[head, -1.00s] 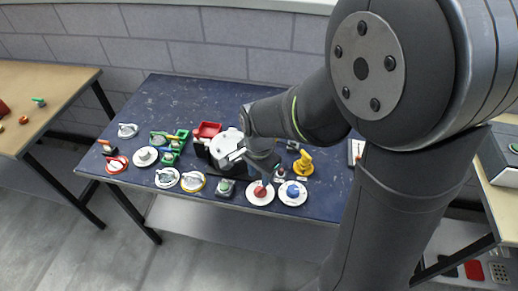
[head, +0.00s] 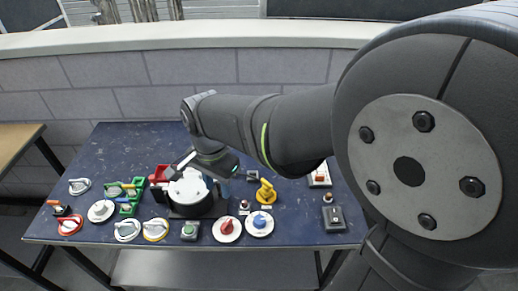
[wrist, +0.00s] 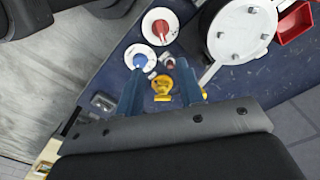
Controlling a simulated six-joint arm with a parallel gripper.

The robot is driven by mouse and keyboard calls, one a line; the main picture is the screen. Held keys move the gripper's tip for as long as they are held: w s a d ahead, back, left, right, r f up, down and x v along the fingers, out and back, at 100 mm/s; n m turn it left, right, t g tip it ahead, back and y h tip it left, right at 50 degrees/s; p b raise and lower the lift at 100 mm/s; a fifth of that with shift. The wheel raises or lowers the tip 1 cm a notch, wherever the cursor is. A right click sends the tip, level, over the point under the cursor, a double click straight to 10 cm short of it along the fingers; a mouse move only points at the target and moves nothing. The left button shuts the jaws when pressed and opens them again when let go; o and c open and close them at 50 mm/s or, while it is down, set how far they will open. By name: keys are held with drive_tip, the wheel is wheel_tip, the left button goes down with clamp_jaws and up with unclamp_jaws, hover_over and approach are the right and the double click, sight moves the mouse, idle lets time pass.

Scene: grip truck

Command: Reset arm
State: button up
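My gripper shows in the wrist view (wrist: 160,68) as two blue fingers spread apart, with nothing held between them. Beyond the gap are a yellow part (wrist: 162,88) and a small red button (wrist: 170,63). In the head view my arm reaches left over the blue table (head: 290,222), its wrist above the back of a white round device on a black base (head: 188,188). The fingers are mostly hidden there. The red dial (head: 227,227) and blue dial (head: 260,222) sit at the table's front, clear of my gripper.
Several dials, switches and green parts (head: 130,205) crowd the table's left side. A yellow part (head: 265,192), a grey switch box (head: 333,217) and a red-switch box (head: 319,176) stand on the right. The back left of the table is bare. A brick wall (head: 200,68) rises behind.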

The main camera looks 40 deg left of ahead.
sight(225, 225)
drive_tip(key=shift+f, duration=0.15)
wheel_tip(225, 225, down, 17)
drive_tip(key=shift+f, duration=0.1)
idle(0.7)
